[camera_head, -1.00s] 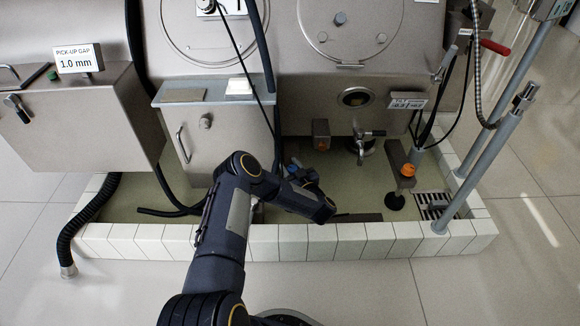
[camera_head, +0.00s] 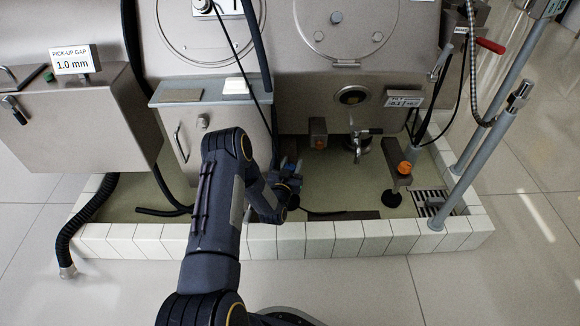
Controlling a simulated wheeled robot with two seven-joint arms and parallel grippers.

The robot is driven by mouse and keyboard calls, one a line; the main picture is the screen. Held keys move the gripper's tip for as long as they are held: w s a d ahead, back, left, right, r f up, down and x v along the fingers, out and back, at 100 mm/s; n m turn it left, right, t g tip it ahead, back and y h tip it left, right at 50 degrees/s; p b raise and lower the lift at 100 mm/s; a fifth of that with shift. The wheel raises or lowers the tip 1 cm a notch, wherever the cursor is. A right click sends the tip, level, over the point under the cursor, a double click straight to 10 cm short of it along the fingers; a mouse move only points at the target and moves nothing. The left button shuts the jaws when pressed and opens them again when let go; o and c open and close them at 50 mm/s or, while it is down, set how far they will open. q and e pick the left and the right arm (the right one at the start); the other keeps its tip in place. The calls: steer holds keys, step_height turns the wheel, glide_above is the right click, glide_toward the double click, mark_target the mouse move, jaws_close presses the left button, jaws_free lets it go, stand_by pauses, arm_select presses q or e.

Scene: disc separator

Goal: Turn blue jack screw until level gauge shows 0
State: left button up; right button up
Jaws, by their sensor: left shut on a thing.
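My left arm reaches over the tiled curb into the basin below the machine. My left gripper (camera_head: 287,179) is at the left jack and is shut on the blue jack screw (camera_head: 291,165). The fingers and wrist hide most of this screw; only small blue parts show. The level gauge is a small white display marked TILT (camera_head: 404,98) on the machine's right side. Its digits are too small to read surely. My right gripper is not in view.
An orange jack knob (camera_head: 404,168) stands on the right foot. A tap (camera_head: 361,140) hangs between the jacks. A drain grate (camera_head: 431,200) and slanted grey poles are at the right. The tiled curb (camera_head: 330,240) bounds the basin; a black hose (camera_head: 84,222) lies left.

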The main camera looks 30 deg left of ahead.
arm_select(q)
steer(key=shift+d+f+m+t+h+b, duration=0.15)
steer(key=shift+m+h, duration=0.6)
steer(key=shift+h, duration=0.45)
steer(key=shift+d+m+t+h+b, duration=0.15)
steer(key=shift+m+h, duration=0.6)
steer(key=shift+h, duration=0.45)
steer(key=shift+s, duration=0.1)
steer(key=o, duration=0.7)
steer(key=shift+s, duration=0.3)
steer(key=s+p, duration=0.3)
steer(key=s, duration=0.4)
steer(key=shift+s+a, duration=0.1)
steer(key=shift+a, duration=0.1)
